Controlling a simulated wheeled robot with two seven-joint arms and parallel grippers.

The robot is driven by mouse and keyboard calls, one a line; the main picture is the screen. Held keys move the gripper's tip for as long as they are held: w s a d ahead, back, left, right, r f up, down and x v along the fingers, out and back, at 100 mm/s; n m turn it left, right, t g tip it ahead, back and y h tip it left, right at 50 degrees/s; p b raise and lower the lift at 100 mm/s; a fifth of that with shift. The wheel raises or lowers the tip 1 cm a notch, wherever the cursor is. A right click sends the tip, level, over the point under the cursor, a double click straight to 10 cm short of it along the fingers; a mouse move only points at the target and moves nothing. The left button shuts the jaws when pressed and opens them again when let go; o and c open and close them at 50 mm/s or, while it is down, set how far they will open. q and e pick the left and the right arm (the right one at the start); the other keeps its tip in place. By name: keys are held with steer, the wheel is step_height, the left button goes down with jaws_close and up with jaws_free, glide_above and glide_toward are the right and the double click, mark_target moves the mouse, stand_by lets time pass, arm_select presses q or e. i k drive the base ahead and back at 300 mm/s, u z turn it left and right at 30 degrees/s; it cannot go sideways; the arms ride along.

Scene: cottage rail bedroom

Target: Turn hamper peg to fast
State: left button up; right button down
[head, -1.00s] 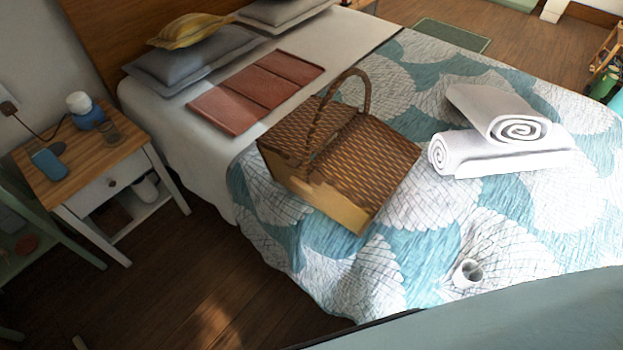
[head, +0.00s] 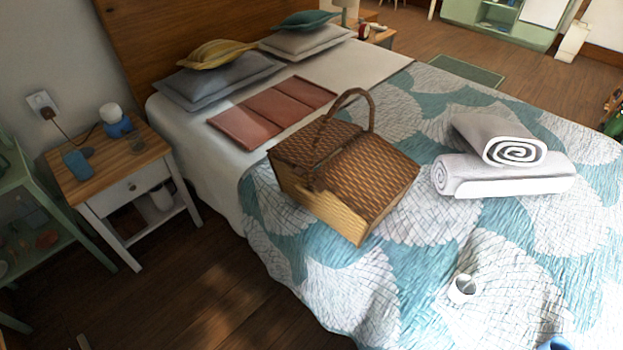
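A brown wicker hamper (head: 372,181) with a lighter front panel and an arched handle (head: 345,109) stands on the patterned bed. Its woven lid looks shut. I cannot make out the peg; it is too small or hidden at this distance. Neither my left gripper nor my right gripper is in view.
A wooden nightstand (head: 108,172) stands left. Bare floor (head: 215,290) is open at the front left.

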mark_target(310, 196)
steer(key=i, duration=0.3)
steer(key=u, duration=2.3)
steer(key=i, duration=0.35)
